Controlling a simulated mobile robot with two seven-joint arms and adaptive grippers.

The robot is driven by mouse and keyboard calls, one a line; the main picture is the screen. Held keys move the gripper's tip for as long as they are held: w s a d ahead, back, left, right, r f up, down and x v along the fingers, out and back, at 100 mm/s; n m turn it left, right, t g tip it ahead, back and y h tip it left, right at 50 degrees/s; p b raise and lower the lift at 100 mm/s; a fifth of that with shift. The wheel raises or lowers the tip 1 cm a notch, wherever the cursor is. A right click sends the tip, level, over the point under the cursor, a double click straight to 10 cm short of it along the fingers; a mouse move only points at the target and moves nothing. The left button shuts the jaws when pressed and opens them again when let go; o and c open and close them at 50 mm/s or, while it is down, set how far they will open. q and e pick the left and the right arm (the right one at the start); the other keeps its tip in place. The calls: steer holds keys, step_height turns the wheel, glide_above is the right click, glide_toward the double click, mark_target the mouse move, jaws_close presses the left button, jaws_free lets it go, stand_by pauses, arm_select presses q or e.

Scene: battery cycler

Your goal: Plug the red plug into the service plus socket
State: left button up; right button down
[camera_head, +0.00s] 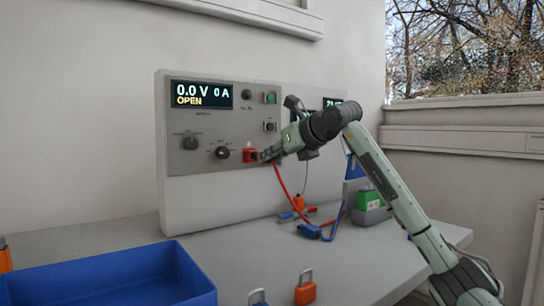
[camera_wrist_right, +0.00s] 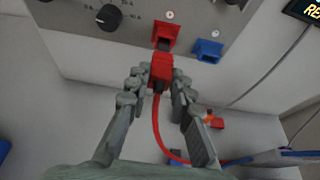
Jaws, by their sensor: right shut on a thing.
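My right gripper (camera_head: 264,155) is at the front of the cycler panel, right beside the red socket (camera_head: 249,156). In the wrist view the right gripper (camera_wrist_right: 161,78) is shut on the red plug (camera_wrist_right: 160,70), with a red cable hanging down below it. The red socket (camera_wrist_right: 166,36) is just ahead of the plug, and its dark opening faces the plug. The plug's front end is at or just short of the opening; I cannot tell whether it touches. A blue socket (camera_wrist_right: 208,50) is to the right of the red one. My left gripper is not in view.
The panel display (camera_head: 201,94) reads 0.0 V, 0 A, OPEN. A blue tray (camera_head: 110,278) and an orange padlock (camera_head: 305,292) are at the table's front. Blue connectors and cables (camera_head: 310,231) and a green-and-grey box (camera_head: 370,206) lie right of the panel.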

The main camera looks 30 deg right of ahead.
steer(key=shift+r, duration=0.1)
steer(key=shift+w+a+p, duration=0.1)
steer(key=shift+w+p, duration=1.25)
steer(key=shift+w, duration=0.2)
stand_by(1.9)
steer(key=c, duration=1.3)
jaws_free()
steer(key=shift+o, duration=0.2)
steer(key=shift+s, duration=0.1)
steer(key=a+v, duration=0.1)
steer(key=v, duration=1)
steer(key=shift+s+d, duration=0.4)
steer(key=shift+d, duration=0.1)
